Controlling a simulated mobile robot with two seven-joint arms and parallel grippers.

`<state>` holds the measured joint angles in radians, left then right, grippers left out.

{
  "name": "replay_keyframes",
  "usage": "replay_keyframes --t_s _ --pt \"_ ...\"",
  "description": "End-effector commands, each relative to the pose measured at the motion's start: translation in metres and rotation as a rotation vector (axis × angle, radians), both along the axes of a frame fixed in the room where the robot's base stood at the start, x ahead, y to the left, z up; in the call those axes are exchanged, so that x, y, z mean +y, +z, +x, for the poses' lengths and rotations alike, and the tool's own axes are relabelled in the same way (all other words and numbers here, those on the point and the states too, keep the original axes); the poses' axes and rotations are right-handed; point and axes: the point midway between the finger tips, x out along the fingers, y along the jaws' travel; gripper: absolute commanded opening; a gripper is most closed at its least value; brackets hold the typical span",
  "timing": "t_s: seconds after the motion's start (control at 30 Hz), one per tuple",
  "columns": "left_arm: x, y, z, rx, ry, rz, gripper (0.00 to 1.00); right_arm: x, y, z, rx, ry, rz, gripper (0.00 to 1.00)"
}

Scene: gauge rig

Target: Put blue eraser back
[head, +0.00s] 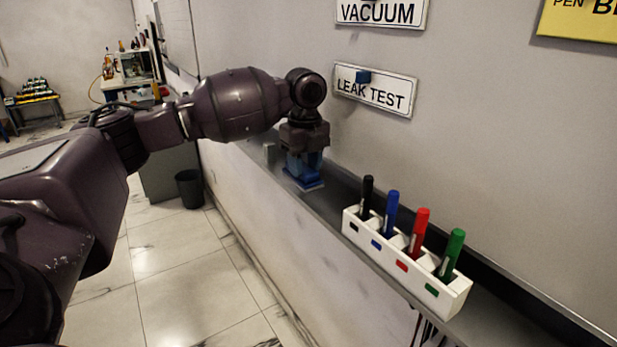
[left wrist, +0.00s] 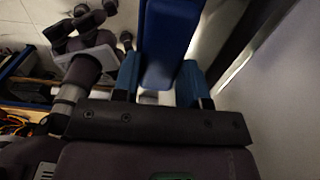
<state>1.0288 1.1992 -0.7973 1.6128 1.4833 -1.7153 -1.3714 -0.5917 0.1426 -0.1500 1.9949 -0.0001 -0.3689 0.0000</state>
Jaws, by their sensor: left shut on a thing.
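The blue eraser (head: 304,181) is at the grey ledge (head: 344,199) below the wall, left of the marker holder. My left gripper (head: 304,164) points down and is shut on the eraser. In the left wrist view the eraser (left wrist: 168,45) is a long blue block between the two blue fingers of my gripper (left wrist: 158,84). The eraser's underside is at or just over the ledge; I cannot tell whether it touches. My right gripper is not in the head view.
A white holder (head: 405,262) on the ledge holds black, blue, red and green markers. Signs reading VACUUM (head: 380,13) and LEAK TEST (head: 375,90) are on the wall above. A dark bin (head: 190,189) stands on the floor. The ledge between eraser and holder is clear.

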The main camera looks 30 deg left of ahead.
Motion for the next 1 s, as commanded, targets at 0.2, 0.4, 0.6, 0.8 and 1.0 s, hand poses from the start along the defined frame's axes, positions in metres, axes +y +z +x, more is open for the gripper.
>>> replay_keyframes --t_s 0.2,0.4,0.6,0.8,1.0 --pt "-0.004 -0.009 0.008 0.003 -0.001 0.001 0.21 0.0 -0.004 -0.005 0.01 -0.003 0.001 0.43" --pt "-0.004 -0.034 0.008 0.001 -0.001 0.0 0.21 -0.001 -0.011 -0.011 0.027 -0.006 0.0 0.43" --pt "-0.004 -0.035 0.008 -0.001 -0.001 0.0 0.21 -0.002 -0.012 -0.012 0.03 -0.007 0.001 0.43" --pt "-0.004 -0.036 0.008 0.0 -0.001 0.0 0.5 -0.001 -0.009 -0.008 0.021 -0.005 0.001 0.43" --pt "-0.004 -0.036 0.008 0.0 -0.001 0.0 0.65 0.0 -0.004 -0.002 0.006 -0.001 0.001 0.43"
